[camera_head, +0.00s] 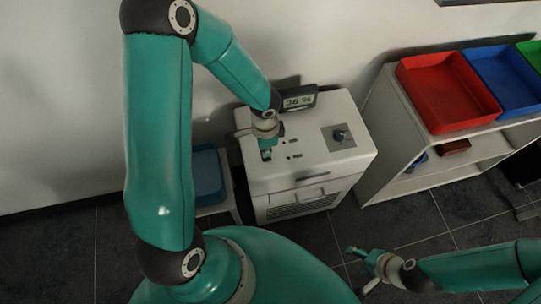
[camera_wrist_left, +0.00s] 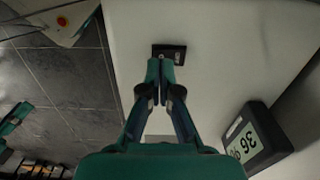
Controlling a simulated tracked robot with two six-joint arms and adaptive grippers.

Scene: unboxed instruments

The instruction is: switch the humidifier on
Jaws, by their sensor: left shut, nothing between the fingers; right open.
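The humidifier (camera_head: 312,172) is a white box on the floor by the wall, with a dark display (camera_head: 299,98) at its back edge. The display also shows in the left wrist view (camera_wrist_left: 250,138). My left gripper (camera_head: 266,155) is shut and empty over the left part of its top. In the left wrist view the closed fingertips (camera_wrist_left: 157,65) are right at a small black switch (camera_wrist_left: 172,52) in the white top; I cannot tell whether they touch it. The switch's position cannot be read. My right gripper (camera_head: 354,252) is open and empty, low at the front right.
A grey panel with a dark knob (camera_head: 340,137) sits on the right of the top. A white shelf (camera_head: 392,140) stands to the right, carrying a red tray (camera_head: 447,92) and a blue tray (camera_head: 503,75). A blue bin (camera_head: 208,176) stands left of the box.

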